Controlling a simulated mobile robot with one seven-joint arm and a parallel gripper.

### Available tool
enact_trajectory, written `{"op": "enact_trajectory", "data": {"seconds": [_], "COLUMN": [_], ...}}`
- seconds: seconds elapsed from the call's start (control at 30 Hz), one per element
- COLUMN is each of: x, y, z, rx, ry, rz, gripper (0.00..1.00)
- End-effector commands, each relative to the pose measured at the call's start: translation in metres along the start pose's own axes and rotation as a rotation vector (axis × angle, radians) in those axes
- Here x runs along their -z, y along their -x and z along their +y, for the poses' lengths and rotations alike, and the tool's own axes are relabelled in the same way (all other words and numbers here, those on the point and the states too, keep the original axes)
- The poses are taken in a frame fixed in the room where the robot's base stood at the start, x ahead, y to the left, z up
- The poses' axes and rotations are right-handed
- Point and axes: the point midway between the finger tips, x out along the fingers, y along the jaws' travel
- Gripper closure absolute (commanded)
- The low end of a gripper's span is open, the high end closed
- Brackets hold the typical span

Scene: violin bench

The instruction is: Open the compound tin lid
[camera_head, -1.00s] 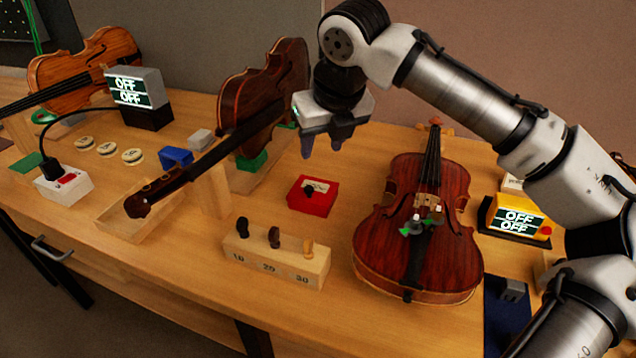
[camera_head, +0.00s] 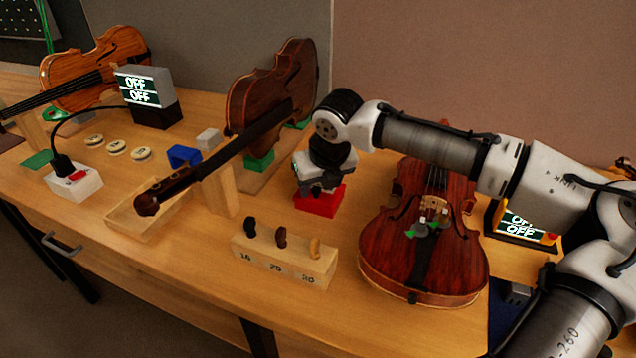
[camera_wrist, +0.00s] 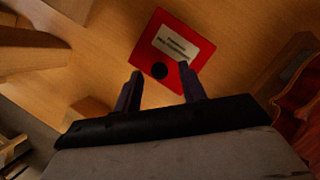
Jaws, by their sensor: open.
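The compound tin is a red square box (camera_head: 320,201) on the bench between the peg block and the upright violin. In the wrist view its red lid (camera_wrist: 172,50) is down and carries a pale label and a round black knob (camera_wrist: 159,71). My gripper (camera_wrist: 162,80) is open, with its two dark fingers apart. The knob shows between the fingertips, near their level in the picture. I cannot tell the height gap between fingertips and lid. In the head view my gripper (camera_head: 322,186) is over the tin and hides much of its top.
The wooden peg block (camera_head: 283,262) stands in front of the tin. A violin (camera_head: 423,250) lies to the right, under my arm. Another violin (camera_head: 270,95) stands behind on a cradle, its neck reaching left. A blue piece (camera_head: 184,156) and round discs (camera_head: 116,147) lie farther left.

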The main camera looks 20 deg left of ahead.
Motion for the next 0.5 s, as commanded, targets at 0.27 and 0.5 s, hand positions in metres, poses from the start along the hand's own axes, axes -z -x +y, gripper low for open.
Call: {"op": "enact_trajectory", "data": {"seconds": [0.27, 0.5], "x": [-0.0001, -0.0001], "y": [-0.0002, 0.0000], "z": [0.0001, 0.0001], "rx": [0.000, 0.000], "ry": [0.000, 0.000], "rz": [0.000, 0.000], "gripper": [0.67, 0.98]}}
